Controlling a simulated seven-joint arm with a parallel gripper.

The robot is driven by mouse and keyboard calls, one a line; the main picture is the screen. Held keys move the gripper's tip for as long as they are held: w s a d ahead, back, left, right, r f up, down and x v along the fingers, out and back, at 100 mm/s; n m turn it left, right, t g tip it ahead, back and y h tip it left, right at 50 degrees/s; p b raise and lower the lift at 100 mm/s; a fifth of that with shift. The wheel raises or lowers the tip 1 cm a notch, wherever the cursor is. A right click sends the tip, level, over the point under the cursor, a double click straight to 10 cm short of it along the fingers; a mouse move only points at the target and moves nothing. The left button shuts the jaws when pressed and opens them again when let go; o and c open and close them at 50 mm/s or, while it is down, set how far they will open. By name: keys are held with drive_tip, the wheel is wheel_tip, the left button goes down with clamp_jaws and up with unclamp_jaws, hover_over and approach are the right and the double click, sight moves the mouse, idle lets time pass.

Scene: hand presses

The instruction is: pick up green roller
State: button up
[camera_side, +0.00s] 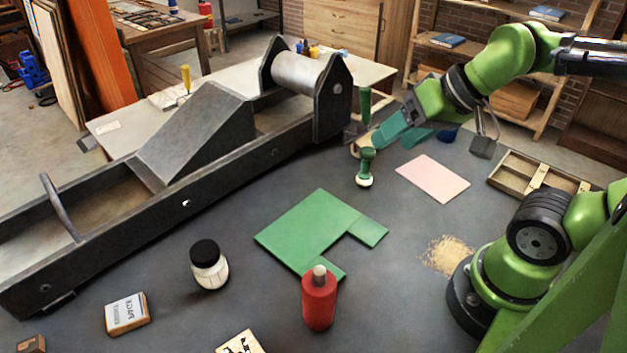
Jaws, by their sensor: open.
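A green upright handle (365,105) stands by the right end of the large press, its lower part partly hidden. A shorter green-handled tool (366,166) with a pale base stands upright just in front of it on the dark table. I cannot tell for certain which is the green roller. My gripper (388,142) is open, tilted down to the left, beside and just right of both handles. Its teal fingers overlap a tan piece near the handles in this view. I see nothing held, and contact cannot be told.
The grey press (186,203) runs along the left and back. Green sheets (307,228) and a pink sheet (432,178) lie flat. A red bottle (318,303), a black-lidded jar (209,266) and a wooden tray (541,177) stand around. The table's centre right is mostly clear.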

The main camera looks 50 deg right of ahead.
drive_tip(key=w+d+r+m+g+h, duration=0.2)
drive_tip(key=w+d, duration=0.7)
drive_tip(key=n, duration=0.4)
approach(364, 88)
drive_tip(key=w+v, duration=0.1)
drive_tip(key=v, duration=0.4)
drive_tip(key=r+n, duration=0.1)
drive_tip(key=n, duration=0.1)
drive_tip(key=shift+g, duration=0.4)
drive_tip(key=x, duration=1)
drive_tip(key=shift+w+a+f, duration=0.1)
drive_tip(key=shift+a+f, duration=0.05)
drive_tip(key=shift+a, duration=0.25)
drive_tip(key=shift+d+x, duration=0.2)
drive_tip(key=shift+x, duration=1.1)
drive_tip(key=shift+d+x, duration=0.15)
drive_tip(key=shift+x, duration=1.2)
drive_tip(key=shift+s, duration=0.25)
clamp_jaws()
